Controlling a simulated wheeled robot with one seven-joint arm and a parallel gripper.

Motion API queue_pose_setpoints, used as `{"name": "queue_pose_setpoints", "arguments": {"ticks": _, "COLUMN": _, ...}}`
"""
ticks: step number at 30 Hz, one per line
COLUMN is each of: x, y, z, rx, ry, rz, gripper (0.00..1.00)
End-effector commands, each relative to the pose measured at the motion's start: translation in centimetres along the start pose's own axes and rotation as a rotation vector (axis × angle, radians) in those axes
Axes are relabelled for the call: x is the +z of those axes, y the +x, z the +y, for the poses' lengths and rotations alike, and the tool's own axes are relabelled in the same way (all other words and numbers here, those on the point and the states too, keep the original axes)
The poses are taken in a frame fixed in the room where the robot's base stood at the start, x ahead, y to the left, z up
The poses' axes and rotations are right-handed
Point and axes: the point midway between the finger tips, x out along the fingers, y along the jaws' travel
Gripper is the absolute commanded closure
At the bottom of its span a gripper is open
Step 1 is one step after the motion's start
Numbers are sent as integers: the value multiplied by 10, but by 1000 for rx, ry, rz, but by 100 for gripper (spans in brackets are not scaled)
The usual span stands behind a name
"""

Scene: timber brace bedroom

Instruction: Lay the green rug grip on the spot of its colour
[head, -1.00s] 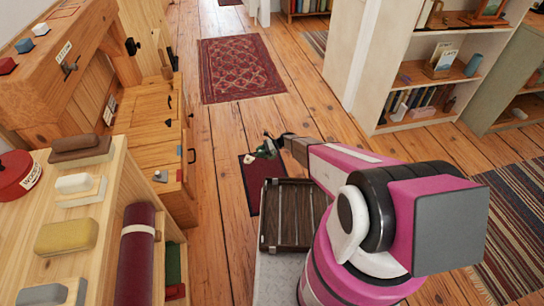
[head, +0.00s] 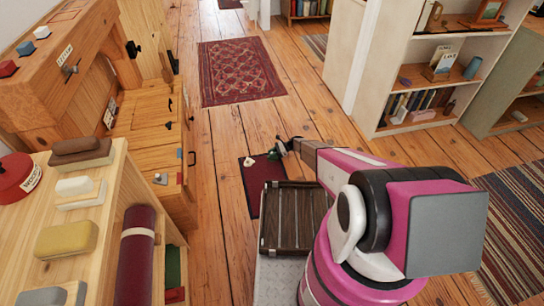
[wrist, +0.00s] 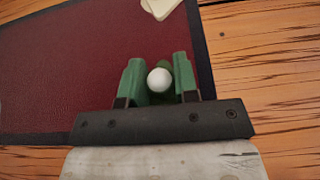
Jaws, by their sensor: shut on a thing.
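A small green piece with a white round knob (wrist: 159,80), apparently the green rug grip, is between the two green-looking fingers of my gripper (wrist: 159,72) in the wrist view. My gripper is shut on it, above the dark red mat (wrist: 60,75). In the head view my gripper (head: 276,150) is over the far end of the mat (head: 258,178), and the held piece is too small to make out clearly. A cream piece (wrist: 160,8) lies on the mat just beyond the fingers; it also shows in the head view (head: 249,161). I cannot make out a green spot.
A dark ribbed case or tray (head: 292,218) stands just in front of the mat. A wooden bench with drawers (head: 150,130) and a shelf top with brushes and blocks (head: 110,170) are at left. Bookshelves (head: 425,75) stand at right. Plank floor around the mat is clear.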

Motion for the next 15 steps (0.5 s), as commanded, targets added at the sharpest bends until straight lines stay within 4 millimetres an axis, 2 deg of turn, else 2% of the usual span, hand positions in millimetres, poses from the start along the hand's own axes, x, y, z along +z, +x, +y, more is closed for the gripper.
{"name": "queue_pose_setpoints", "arguments": {"ticks": 3, "x": -13, "y": 5, "z": -2, "rx": 0, "ry": -1, "rz": 0, "gripper": 95}}
{"name": "queue_pose_setpoints", "arguments": {"ticks": 15, "x": -16, "y": 7, "z": -1, "rx": -1, "ry": -1, "rz": 0, "gripper": 95}}
